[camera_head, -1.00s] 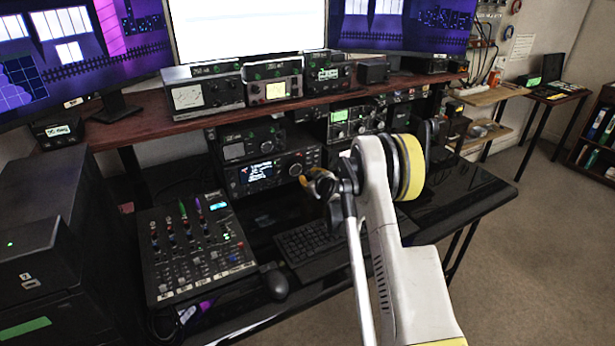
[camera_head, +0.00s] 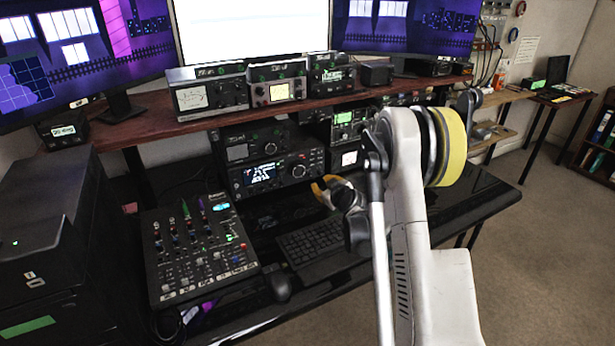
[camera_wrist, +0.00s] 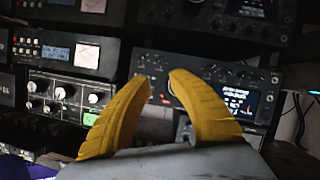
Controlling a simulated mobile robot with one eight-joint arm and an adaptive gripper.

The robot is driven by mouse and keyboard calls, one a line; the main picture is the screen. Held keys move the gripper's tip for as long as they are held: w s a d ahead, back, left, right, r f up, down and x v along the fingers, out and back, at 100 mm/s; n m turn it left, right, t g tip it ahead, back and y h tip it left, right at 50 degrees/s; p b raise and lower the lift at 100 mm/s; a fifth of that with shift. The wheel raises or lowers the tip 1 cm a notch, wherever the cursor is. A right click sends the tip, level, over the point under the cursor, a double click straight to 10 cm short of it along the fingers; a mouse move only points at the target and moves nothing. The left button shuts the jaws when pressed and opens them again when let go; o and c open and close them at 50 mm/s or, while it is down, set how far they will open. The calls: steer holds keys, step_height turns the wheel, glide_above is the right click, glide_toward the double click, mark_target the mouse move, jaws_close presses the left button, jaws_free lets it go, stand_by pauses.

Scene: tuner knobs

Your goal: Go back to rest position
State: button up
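My gripper (camera_head: 322,191) is over the desk, in front of the stacked radios and above the keyboard. In the wrist view, its two yellow fingers (camera_wrist: 163,77) curve toward each other with a gap between their tips and nothing between them. A black radio with a lit display and round knobs (camera_head: 275,174) stands under the shelf, left of my gripper. In the wrist view, a radio with a lit display (camera_wrist: 240,99) is behind the right finger and a unit with pale knobs (camera_wrist: 70,98) is at left. The fingers appear clear of both.
A mixer (camera_head: 196,252), a keyboard (camera_head: 312,244) and a mouse (camera_head: 281,287) lie on the desk. The wooden shelf (camera_head: 150,132) holds meters and small radios below the monitors. A black cabinet (camera_head: 45,235) is at left. Open carpet (camera_head: 565,245) lies to the right.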

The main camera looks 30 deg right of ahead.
steer(key=s+a+r+g+y, duration=0.2)
steer(key=s+a+r+g, duration=0.1)
steer(key=s+a+r, duration=1.3)
steer(key=s+a+f+m+g, duration=0.1)
steer(key=s+a+g, duration=0.1)
steer(key=s, duration=0.9)
steer(key=s+a+f+m+g, duration=0.1)
steer(key=s+a, duration=0.4)
steer(key=s, duration=0.7)
steer(key=shift+s+a+m+g+h, duration=0.3)
steer(key=shift+m+g, duration=0.1)
steer(key=shift+m, duration=0.1)
steer(key=shift+w, duration=0.1)
stand_by(0.5)
